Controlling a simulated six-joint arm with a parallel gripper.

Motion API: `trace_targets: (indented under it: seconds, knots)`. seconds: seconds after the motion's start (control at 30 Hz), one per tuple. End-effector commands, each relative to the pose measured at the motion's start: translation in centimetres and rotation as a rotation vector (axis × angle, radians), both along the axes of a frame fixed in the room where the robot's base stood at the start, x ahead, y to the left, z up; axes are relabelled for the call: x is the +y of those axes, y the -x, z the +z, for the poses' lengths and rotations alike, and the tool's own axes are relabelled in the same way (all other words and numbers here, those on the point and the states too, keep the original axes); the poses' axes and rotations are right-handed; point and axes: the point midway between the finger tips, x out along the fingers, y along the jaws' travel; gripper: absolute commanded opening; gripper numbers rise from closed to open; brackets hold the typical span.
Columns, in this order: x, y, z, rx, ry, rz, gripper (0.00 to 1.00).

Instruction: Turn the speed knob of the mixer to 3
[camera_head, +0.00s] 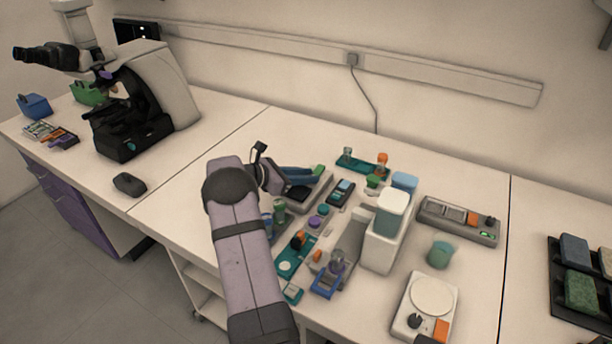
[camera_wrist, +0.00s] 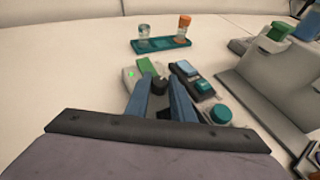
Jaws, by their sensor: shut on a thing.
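The mixer is a low light-grey unit (camera_wrist: 129,76) with a green button and a small lit green spot on top, ahead of my gripper in the wrist view. Its dark round knob (camera_wrist: 159,83) stands between the blue fingertips. My gripper (camera_wrist: 160,88) is shut on this knob, one finger on each side. In the head view my gripper (camera_head: 302,174) reaches over the mixer (camera_head: 318,192) from the left, and the knob cannot be made out there. The number the knob points to is not readable in either view.
A dark unit with blue buttons (camera_wrist: 192,80) stands close right of the mixer. A teal tray (camera_wrist: 161,44) with two small vials lies behind. The bench at left, near the mouse (camera_head: 130,184), is clear.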

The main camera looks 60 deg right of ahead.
Motion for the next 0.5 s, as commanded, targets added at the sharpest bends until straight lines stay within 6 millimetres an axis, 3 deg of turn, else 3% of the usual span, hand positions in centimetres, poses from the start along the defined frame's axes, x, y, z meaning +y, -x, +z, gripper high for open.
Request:
trace_targets:
  seconds: [0.5]
  knots:
    - [-0.18,-0.22,0.25,-0.002,0.003,-0.120,0.00]
